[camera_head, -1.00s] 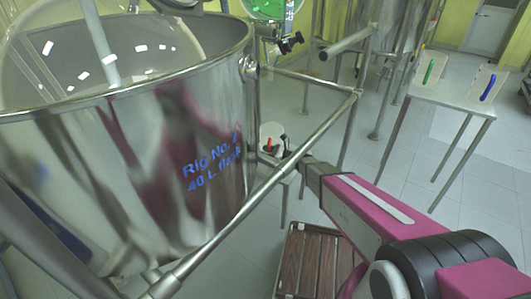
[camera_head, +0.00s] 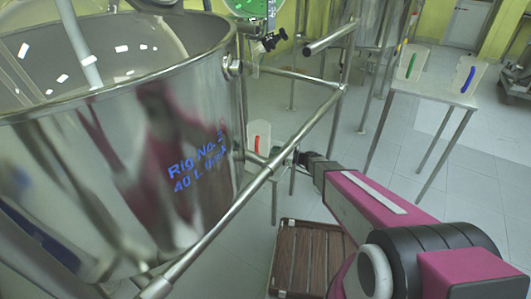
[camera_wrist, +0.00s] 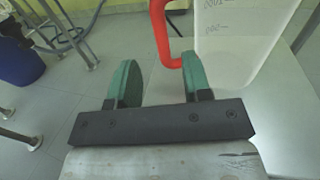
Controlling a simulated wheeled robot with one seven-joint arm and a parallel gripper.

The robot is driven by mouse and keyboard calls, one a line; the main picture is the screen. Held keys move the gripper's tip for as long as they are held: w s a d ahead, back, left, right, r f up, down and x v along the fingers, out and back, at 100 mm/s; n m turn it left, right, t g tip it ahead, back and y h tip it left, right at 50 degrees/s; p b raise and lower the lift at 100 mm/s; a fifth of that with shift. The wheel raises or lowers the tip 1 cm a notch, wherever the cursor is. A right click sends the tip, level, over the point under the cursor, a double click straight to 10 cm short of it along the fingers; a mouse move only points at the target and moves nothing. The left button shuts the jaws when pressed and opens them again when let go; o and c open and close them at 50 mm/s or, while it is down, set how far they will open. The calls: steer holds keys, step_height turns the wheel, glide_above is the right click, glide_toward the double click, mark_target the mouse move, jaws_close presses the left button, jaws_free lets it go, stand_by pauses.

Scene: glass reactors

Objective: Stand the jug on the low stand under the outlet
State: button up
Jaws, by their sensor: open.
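A white jug (camera_head: 263,129) with a red handle (camera_head: 256,146) stands upright beyond the vessel's frame, partly hidden by a frame tube. In the wrist view the jug's pale body (camera_wrist: 240,35) is at the top right, with graduation marks, and its red handle (camera_wrist: 163,35) faces my gripper. My gripper (camera_wrist: 160,82) is open, with two green finger pads apart and nothing between them. The handle lies just beyond the fingertips. A pale flat top (camera_wrist: 285,110) lies under the jug. I cannot make out the outlet.
A steel vessel (camera_head: 120,150) in a tubular frame (camera_head: 262,172) fills the left. A slatted wooden platform (camera_head: 307,262) is on the floor. A table (camera_head: 435,92) at the right holds green-handled and blue-handled jugs. A blue drum (camera_wrist: 20,62) is in the wrist view.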

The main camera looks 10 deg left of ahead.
steer(key=s+d+r+n+h, duration=0.2)
steer(key=s+d+n+h, duration=0.3)
steer(key=d, duration=0.5)
steer(key=s+d+r+n+g+h, duration=0.1)
steer(key=s+d+n+h, duration=0.4)
steer(key=d, duration=0.6)
steer(key=s+d+r+n+h, duration=0.3)
steer(key=s+d+n+h, duration=0.2)
steer(key=d+n+h, duration=0.3)
steer(key=d+n, duration=0.1)
steer(key=d, duration=0.2)
steer(key=shift+s+d+g, duration=0.2)
steer(key=shift+g, duration=0.1)
